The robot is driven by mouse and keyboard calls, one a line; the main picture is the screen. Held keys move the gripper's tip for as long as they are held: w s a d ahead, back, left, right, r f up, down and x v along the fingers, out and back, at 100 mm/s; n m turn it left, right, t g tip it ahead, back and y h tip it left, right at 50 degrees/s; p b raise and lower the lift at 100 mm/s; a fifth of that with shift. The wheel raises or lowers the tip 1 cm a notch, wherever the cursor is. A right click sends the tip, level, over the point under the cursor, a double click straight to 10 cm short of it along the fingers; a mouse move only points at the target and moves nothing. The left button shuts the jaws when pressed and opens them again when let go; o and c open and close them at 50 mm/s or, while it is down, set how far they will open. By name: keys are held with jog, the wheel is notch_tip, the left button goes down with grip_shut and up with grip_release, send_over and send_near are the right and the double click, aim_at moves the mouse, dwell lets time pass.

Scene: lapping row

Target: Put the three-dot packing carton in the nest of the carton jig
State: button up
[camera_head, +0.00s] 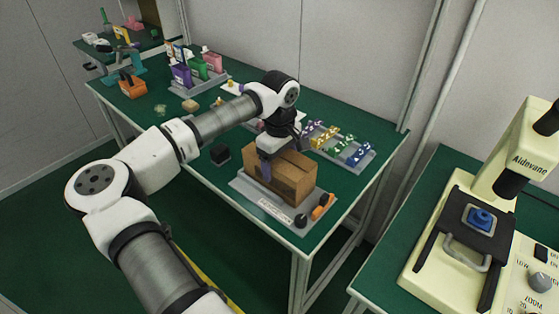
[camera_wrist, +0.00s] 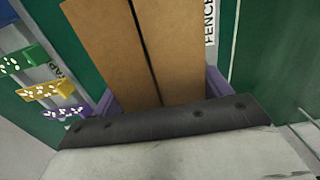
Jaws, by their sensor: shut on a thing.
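The brown packing carton (camera_head: 291,176) sits over the grey carton jig (camera_head: 240,188) near the front right of the green table. My gripper (camera_head: 277,160) is above it with its fingers shut on the carton. In the wrist view the carton (camera_wrist: 160,50) fills the middle, its dark top seam running between my purple fingers (camera_wrist: 163,98). Whether the carton rests fully down in the nest cannot be told. Its dot marks are not readable. The jig's lettered edge (camera_wrist: 210,22) shows beside the carton in the wrist view.
A grey tray with purple, yellow and blue dotted pieces (camera_head: 345,145) lies behind the carton. A small black block (camera_head: 220,154) is left of the jig. A black knob (camera_head: 301,220) and an orange part (camera_head: 323,206) are at the jig's right end. A cream machine (camera_head: 500,200) stands on the right bench.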

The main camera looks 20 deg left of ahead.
jog(key=o, duration=1)
jog(key=shift+f, duration=0.1)
notch_tip(320, 180, up, 12)
jog(key=shift+r+b, duration=0.15)
jog(key=shift+b, duration=0.5)
